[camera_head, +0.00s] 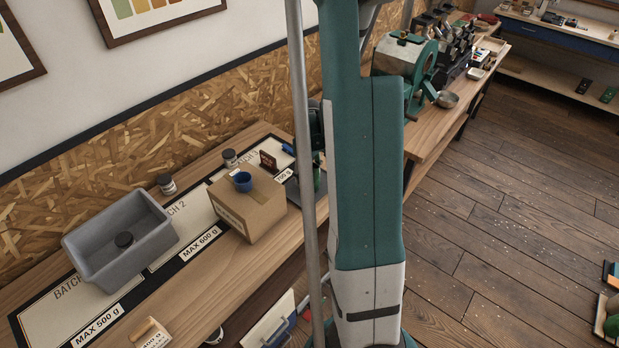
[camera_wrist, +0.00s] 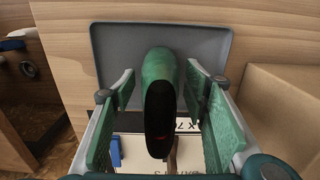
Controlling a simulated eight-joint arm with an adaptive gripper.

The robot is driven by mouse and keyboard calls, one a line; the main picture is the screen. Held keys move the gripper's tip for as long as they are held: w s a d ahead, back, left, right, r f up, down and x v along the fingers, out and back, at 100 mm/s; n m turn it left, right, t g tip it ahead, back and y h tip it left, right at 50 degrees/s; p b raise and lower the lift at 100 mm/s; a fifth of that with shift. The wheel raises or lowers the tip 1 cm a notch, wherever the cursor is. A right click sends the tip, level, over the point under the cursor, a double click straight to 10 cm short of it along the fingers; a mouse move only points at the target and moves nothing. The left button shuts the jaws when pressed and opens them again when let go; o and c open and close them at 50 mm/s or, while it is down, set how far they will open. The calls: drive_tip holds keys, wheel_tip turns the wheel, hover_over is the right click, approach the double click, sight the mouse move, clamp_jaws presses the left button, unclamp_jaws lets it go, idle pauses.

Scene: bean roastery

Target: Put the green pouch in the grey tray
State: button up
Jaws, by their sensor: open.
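The green pouch (camera_wrist: 158,75), with a dark end facing the camera, stands between the fingers of my gripper (camera_wrist: 160,88) in the wrist view. My gripper is open, with a visible gap on each side of the pouch. The shallow grey tray (camera_wrist: 112,48) lies on the wooden bench behind the pouch. The pouch overlaps the tray in this view; whether its base rests on the tray is hidden. In the head view, my arm hides most of this area, and only a dark edge of the tray (camera_head: 294,192) shows beside the cardboard box.
A deep grey bin (camera_head: 90,268) holding a dark-lidded jar stands further left.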

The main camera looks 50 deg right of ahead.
drive_tip(key=shift+r, duration=0.2)
drive_tip(key=shift+r+p, duration=0.3)
drive_tip(key=shift+r, duration=5.65)
drive_tip(key=shift+w+a+r, duration=0.2)
drive_tip(key=shift+a+r, duration=0.2)
drive_tip(key=shift+a, duration=0.1)
drive_tip(key=s+a+r+t, duration=0.1)
drive_tip(key=a+r, duration=0.5)
drive_tip(key=a, duration=0.4)
drive_tip(key=a+r+t+h, duration=0.15)
drive_tip(key=a+r, duration=0.35)
drive_tip(key=a, duration=0.6)
drive_tip(key=s+a+r+t, duration=0.1)
drive_tip(key=a+r+t, duration=0.1)
drive_tip(key=a+r, duration=0.6)
drive_tip(key=s+a+t, duration=0.1)
drive_tip(key=s+a, duration=0.2)
drive_tip(key=a, duration=0.4)
drive_tip(key=s+a+t+y, duration=0.1)
drive_tip(key=s+a, duration=0.3)
drive_tip(key=a, duration=0.3)
drive_tip(key=shift+f+t, duration=0.2)
drive_tip(key=shift+t, duration=0.15)
